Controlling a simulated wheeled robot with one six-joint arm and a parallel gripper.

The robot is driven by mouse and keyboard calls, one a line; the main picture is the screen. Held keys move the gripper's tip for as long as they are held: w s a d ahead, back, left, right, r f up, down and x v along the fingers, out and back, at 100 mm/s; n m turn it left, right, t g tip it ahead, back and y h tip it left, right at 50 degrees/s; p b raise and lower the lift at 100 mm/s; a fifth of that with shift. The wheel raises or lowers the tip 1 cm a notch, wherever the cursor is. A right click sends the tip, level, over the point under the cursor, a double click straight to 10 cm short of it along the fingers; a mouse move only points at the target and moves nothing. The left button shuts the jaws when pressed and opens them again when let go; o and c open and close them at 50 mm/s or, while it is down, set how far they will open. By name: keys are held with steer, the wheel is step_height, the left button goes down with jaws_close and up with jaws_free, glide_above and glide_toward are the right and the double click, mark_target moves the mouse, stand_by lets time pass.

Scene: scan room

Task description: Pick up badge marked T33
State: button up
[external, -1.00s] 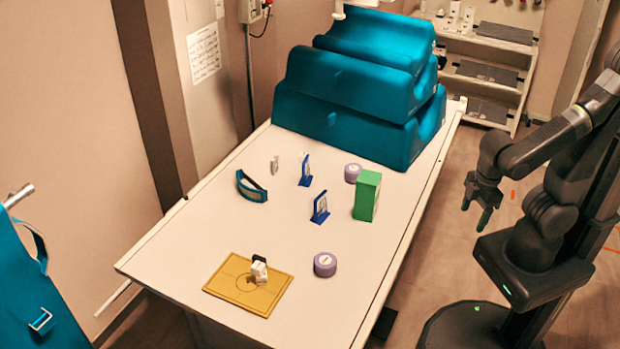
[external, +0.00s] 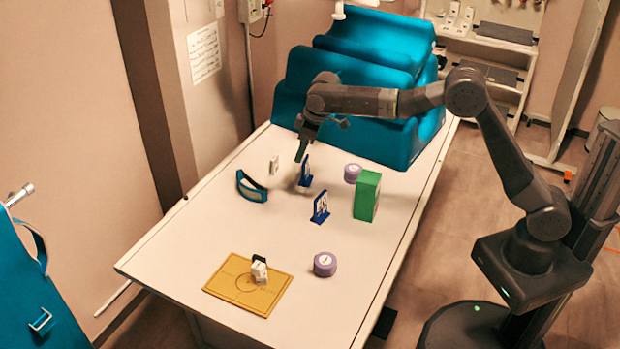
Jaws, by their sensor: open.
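Two upright blue badges with pale faces stand on the white table. The far badge (external: 306,172) is near the table's middle, and the near badge (external: 320,208) is a little closer and to the right. The marking on each is too small to read, so I cannot tell which is T33. My gripper (external: 300,156) is open and points down, just above and slightly left of the far badge. Its fingers are seen edge-on, and I cannot tell whether they touch the badge. No object shows between them.
A green box (external: 367,195) stands right of the badges, with a purple roll (external: 352,173) behind it and another purple roll (external: 325,264) nearer. A teal curved band (external: 251,187) and a small white item (external: 274,165) are left. Teal cushions (external: 350,100) fill the far end.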

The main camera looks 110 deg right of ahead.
steer(key=m+h, duration=0.1)
glide_toward(277, 160)
step_height(277, 160, up, 3)
steer(key=s, duration=0.1)
steer(key=shift+t, duration=0.3)
steer(key=x, duration=0.2)
steer(key=p+x, duration=0.1)
steer(key=x, duration=0.5)
steer(key=shift+s+a+f, duration=0.15)
steer(key=shift+a+f, duration=0.1)
steer(key=shift+f, duration=0.1)
steer(key=shift+a+p+x, duration=0.1)
steer(key=shift+p+x, duration=0.5)
steer(key=shift+x, duration=0.35)
steer(key=shift+a+p+x, duration=0.15)
steer(key=shift+p+x, duration=0.4)
steer(key=shift+x, duration=1.25)
steer(key=shift+r, duration=0.1)
steer(key=c, duration=1.1)
